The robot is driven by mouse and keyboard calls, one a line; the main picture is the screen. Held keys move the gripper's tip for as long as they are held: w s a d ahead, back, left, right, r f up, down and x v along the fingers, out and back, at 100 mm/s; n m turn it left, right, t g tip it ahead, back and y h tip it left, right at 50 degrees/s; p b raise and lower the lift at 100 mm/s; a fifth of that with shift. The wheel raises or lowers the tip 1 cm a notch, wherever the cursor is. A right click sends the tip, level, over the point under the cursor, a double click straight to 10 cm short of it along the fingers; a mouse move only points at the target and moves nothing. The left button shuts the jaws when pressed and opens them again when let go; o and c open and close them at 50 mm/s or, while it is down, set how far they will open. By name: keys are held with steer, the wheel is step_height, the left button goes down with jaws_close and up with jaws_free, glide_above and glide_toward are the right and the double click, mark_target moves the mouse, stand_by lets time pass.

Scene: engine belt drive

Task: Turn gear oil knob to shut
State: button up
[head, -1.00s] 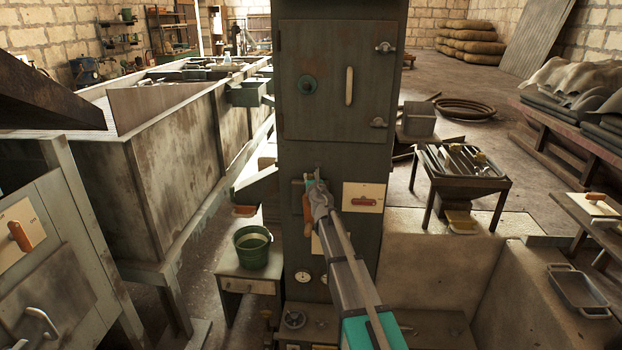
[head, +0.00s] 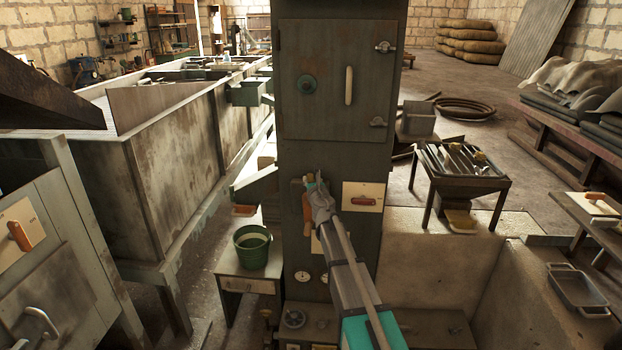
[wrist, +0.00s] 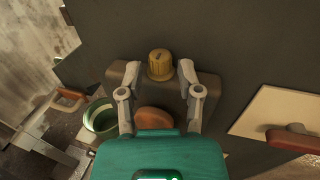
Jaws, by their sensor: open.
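A yellow ribbed knob (wrist: 160,65) with a dark mark on its top stands on a grey-brown block (wrist: 158,98) on the dark cabinet face. I take it for the gear oil knob; its label does not show. My gripper (wrist: 159,71) is open, with one fingertip on each side of the knob. I cannot tell whether the fingertips touch it.
A round orange-brown part (wrist: 153,120) sits just below the knob. A cream plate (head: 371,191) with a red-brown handle (head: 364,201) is to the right on the column. A green bucket (head: 252,262) stands on a small table at lower left.

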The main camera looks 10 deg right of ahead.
steer(key=s, duration=0.9)
steer(key=shift+s, duration=0.3)
stand_by(1.1)
